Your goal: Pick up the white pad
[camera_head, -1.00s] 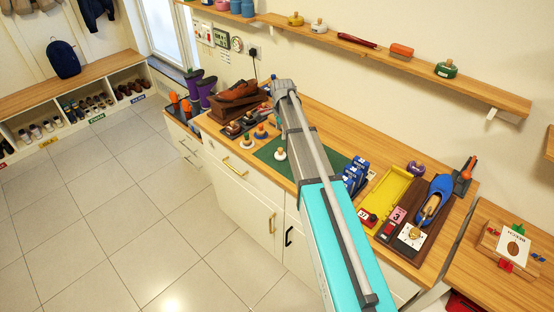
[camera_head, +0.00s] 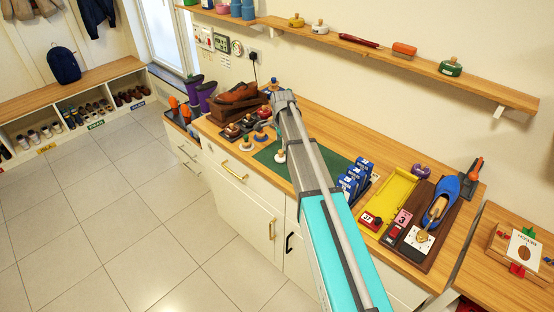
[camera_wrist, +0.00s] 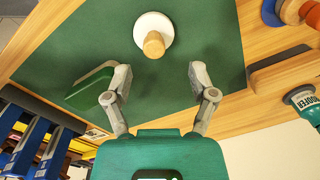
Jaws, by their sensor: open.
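The white pad (camera_wrist: 153,28) is a round white disc with a wooden knob on top. It stands on the dark green mat (camera_wrist: 60,52) in the wrist view, near the top centre. In the head view the white pad (camera_head: 280,157) shows near the mat's left end, just left of my arm. My gripper (camera_wrist: 160,75) is open and empty, its fingers spread apart below the pad in the wrist view. The knob lies roughly in line with the gap between the fingers. In the head view my arm hides the gripper's fingers.
A green object (camera_wrist: 90,88) lies by the left finger in the wrist view. Blue boxes (camera_head: 352,180) stand right of the arm, near a yellow tray (camera_head: 388,195). Several knobbed pads and a brown shoe (camera_head: 238,93) are left of the mat. A wall shelf (camera_head: 400,62) runs above.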

